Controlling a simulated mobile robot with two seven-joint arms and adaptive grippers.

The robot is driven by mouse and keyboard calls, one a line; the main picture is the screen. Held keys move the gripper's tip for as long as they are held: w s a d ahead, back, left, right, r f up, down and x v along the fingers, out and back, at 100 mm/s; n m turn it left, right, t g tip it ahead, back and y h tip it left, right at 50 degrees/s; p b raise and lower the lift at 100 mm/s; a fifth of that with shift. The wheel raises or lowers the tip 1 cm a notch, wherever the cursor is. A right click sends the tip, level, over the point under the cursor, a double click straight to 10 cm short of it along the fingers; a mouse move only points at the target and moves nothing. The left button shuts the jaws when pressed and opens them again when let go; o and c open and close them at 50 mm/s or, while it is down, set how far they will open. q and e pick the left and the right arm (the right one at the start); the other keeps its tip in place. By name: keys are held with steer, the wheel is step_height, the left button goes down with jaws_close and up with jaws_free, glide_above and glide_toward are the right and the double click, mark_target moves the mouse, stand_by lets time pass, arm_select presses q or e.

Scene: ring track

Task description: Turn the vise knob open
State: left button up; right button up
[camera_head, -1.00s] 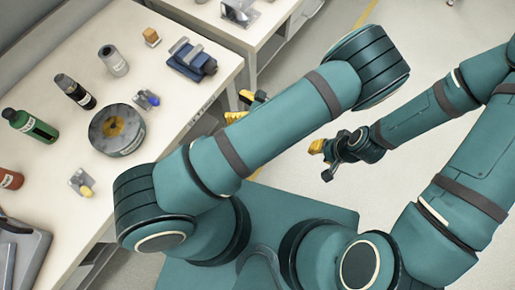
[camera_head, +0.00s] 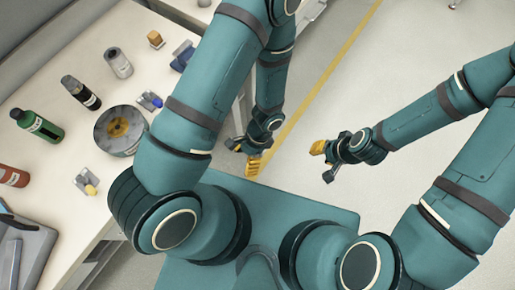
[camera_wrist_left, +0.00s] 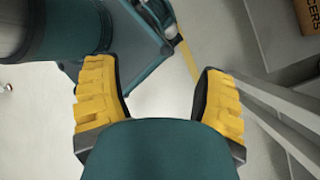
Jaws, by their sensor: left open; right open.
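The blue vise (camera_head: 182,55) stands on the workbench near its right edge. My left arm hides most of it, and I cannot make out its knob. My left gripper (camera_head: 247,155) is away from the vise, beyond the bench edge and over the floor side. In the left wrist view its yellow fingers (camera_wrist_left: 160,98) are apart with nothing between them. My right gripper (camera_head: 325,160) is open and empty over the floor, to the right of the left one.
The workbench (camera_head: 50,85) holds a round grey tin (camera_head: 122,118), a green bottle (camera_head: 38,126), a dark bottle (camera_head: 80,93), a grey cylinder (camera_head: 118,63) and a small wooden block (camera_head: 155,39). Open floor (camera_head: 400,65) lies to the right.

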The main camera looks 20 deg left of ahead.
arm_select(q)
steer(key=shift+w+d+r+n+t+h, duration=0.25)
steer(key=shift+d+n+h, duration=0.35)
steer(key=shift+n+h, duration=0.15)
steer(key=shift+w+d+r+n+t+h, duration=0.2)
steer(key=shift+d+n+t+h, duration=0.1)
steer(key=shift+d+n+h, duration=0.45)
steer(key=shift+w+d+r+n+t+h, duration=0.15)
steer(key=shift+d+r+n+t+h, duration=0.1)
steer(key=shift+d+n+h, duration=0.45)
steer(key=shift+a, duration=0.2)
